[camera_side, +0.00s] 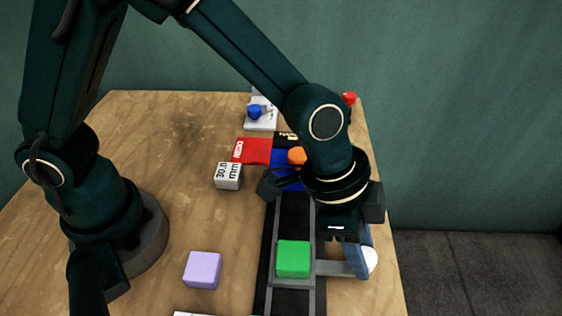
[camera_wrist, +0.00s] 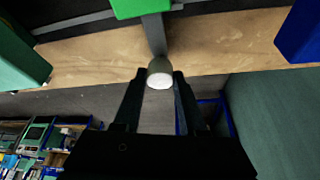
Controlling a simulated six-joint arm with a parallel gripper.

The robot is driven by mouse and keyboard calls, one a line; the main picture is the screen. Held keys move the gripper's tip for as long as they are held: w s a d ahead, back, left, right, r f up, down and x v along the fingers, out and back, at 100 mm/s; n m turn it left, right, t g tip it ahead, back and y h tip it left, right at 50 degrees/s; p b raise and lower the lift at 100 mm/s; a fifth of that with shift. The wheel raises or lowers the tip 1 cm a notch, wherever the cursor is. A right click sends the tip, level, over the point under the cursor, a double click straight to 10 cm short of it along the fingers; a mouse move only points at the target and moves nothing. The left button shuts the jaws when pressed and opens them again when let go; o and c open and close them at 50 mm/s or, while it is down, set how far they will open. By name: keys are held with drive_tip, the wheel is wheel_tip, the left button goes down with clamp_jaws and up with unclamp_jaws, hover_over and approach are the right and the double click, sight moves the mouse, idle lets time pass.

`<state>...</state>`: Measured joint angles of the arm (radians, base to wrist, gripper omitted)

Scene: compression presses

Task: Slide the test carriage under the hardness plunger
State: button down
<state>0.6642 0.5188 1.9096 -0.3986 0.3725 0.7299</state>
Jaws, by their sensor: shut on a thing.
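The test carriage (camera_side: 280,280) is a grey frame on a black track, with a green block (camera_side: 293,258) in it. A flat grey bar (camera_side: 335,268) runs right from the carriage to a pale rounded knob (camera_side: 370,260). My gripper (camera_side: 360,256) is at that knob, right of the track. In the wrist view the knob (camera_wrist: 160,72) sits between the fingertips of my gripper (camera_wrist: 158,78), which is shut on it. Farther up the track are blue parts (camera_side: 288,182) and an orange piece (camera_side: 297,155), partly hidden by my arm. I cannot make out the plunger itself.
A lilac cube (camera_side: 202,270) and a white labelled block (camera_side: 228,176) stand left of the track. A red block (camera_side: 252,151) and a white piece with a blue knob (camera_side: 260,115) are at the back. The table's right edge is close to my gripper.

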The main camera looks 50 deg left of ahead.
idle(0.5)
drive_tip(key=w+a, duration=0.9)
drive_tip(key=shift+c, duration=2.3)
unclamp_jaws()
drive_tip(key=shift+s+d, duration=0.1)
drive_tip(key=shift+r, duration=0.15)
drive_tip(key=shift+v, duration=2.45)
